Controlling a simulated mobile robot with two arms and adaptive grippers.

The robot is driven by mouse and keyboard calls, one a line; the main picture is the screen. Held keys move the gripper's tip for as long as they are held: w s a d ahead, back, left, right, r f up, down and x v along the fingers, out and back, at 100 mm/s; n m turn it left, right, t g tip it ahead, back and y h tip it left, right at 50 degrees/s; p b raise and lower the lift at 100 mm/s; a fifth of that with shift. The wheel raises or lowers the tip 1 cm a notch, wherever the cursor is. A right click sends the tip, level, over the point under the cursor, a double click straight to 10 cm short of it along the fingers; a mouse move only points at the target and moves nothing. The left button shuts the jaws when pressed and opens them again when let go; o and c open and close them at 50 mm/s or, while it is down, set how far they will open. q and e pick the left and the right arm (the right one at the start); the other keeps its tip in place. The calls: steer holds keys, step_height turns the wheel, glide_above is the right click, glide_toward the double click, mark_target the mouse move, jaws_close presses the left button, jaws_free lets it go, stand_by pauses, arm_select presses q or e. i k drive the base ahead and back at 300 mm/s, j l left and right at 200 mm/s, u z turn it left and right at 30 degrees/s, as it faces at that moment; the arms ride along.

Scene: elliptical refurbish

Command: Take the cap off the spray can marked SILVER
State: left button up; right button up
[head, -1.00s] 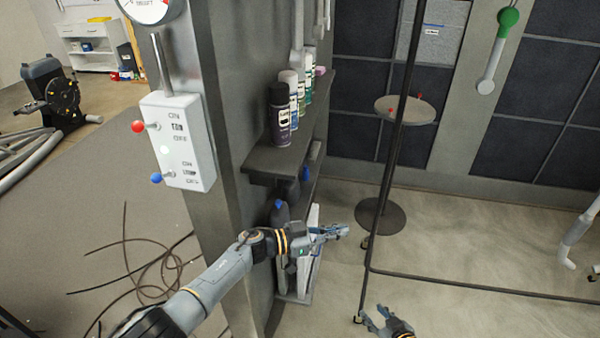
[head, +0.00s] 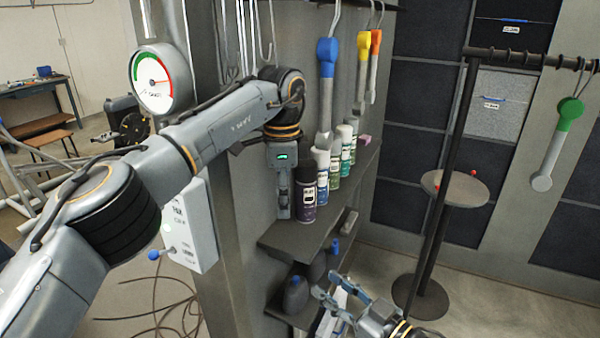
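Several spray cans stand upright in a row on the upper shelf. The nearest is a black-capped can (head: 306,193) with a purple label. Behind it are a white-capped can (head: 321,178) and further pale-capped cans (head: 345,147) with green or teal labels. The lettering is too small to read, so I cannot tell which is SILVER. My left gripper (head: 283,210) points down just left of the black-capped can. Its fingers look narrow, and whether they are open or touch the can is unclear. My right gripper (head: 325,284) is open and empty, low in front of the lower shelf.
The upper shelf (head: 310,238) also holds a pink block (head: 364,140). Tools with blue, yellow and orange heads hang above. A dark bottle (head: 295,293) stands below. A control box (head: 190,225) and gauge (head: 160,78) are at left. A dark pole rack (head: 440,190) stands right.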

mark_target(322, 174)
steer(key=i+l+u, duration=0.2)
steer(key=l, duration=0.15)
steer(key=i+l+u, duration=0.15)
steer(key=l, duration=0.2)
steer(key=i+l+u, duration=0.2)
steer(key=l, duration=0.15)
steer(key=l+u, duration=0.15)
steer(key=l, duration=0.25)
steer(key=i+l+z, duration=0.15)
steer(key=i+l, duration=0.25)
steer(key=i, duration=0.1)
